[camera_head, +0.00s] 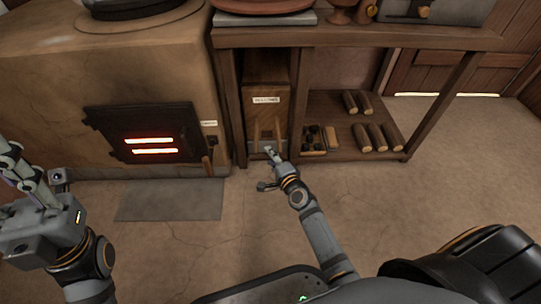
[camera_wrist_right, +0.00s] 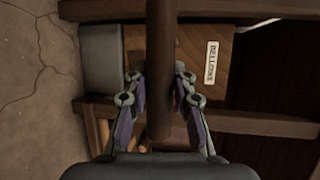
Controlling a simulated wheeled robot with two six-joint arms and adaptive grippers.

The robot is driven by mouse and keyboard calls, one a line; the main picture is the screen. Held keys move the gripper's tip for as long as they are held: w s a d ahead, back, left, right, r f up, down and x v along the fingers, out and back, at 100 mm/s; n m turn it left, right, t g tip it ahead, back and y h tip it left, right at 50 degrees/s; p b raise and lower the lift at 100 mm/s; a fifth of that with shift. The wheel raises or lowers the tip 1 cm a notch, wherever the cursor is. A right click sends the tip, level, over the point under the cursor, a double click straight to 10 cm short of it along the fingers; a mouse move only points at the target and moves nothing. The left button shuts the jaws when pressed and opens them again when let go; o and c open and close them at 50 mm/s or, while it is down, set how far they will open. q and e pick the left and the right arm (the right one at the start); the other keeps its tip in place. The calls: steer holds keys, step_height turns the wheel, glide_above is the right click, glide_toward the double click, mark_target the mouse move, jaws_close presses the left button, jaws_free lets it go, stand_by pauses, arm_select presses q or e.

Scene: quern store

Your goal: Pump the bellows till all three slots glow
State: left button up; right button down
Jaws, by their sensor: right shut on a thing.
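The bellows (camera_head: 262,82) is a brown wooden box with a white label, standing in a narrow bay under the bench. In the right wrist view its label reads BELLOWS (camera_wrist_right: 212,62). My right gripper (camera_head: 271,152) is at its low front end. In the right wrist view the gripper's fingers (camera_wrist_right: 161,92) are shut on a dark brown bar, the bellows handle (camera_wrist_right: 162,40).
The clay stove (camera_head: 190,60) stands left, with a grey floor plate (camera_head: 170,200) before it. The bench's lower shelf (camera_head: 345,140) holds several short logs (camera_head: 370,137) and a small box of dark lumps (camera_head: 313,138). The floor in front is clear.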

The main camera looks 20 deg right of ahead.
steer(key=shift+w, duration=0.15)
steer(key=c, duration=1.1)
jaws_free()
steer(key=v, duration=1.2)
